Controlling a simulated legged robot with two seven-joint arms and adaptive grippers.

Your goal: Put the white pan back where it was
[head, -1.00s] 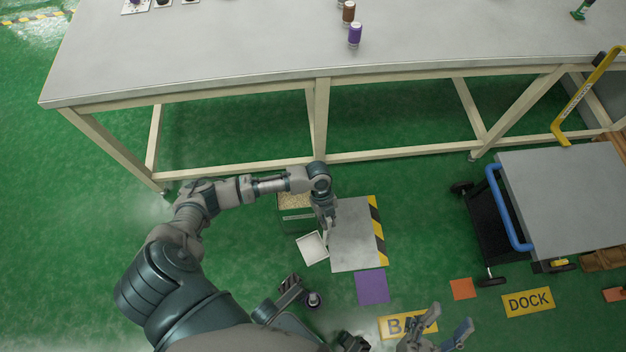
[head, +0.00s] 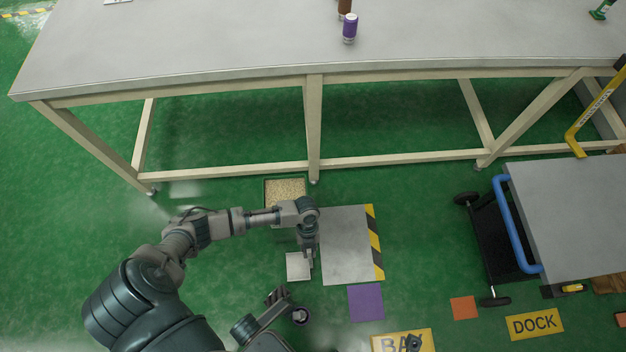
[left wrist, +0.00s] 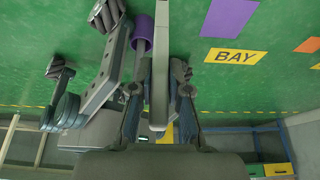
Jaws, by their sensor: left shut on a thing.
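The white pan (head: 298,266) is a small square shape in the head view, just left of a grey floor plate. My left gripper (head: 307,257) is at its right edge and shut on it. In the left wrist view the pan (left wrist: 160,60) shows edge-on as a long pale strip between the two fingers (left wrist: 160,100). Whether it touches anything below cannot be told. Only a small dark tip, likely of my right gripper (head: 413,342), shows at the bottom of the head view; its jaws cannot be read.
A bin of beige grains (head: 285,190) stands behind my left wrist. The grey plate (head: 345,245) has a striped right edge; a purple square (head: 366,303) lies in front. A long table (head: 220,50) stands behind, a cart (head: 575,215) at right.

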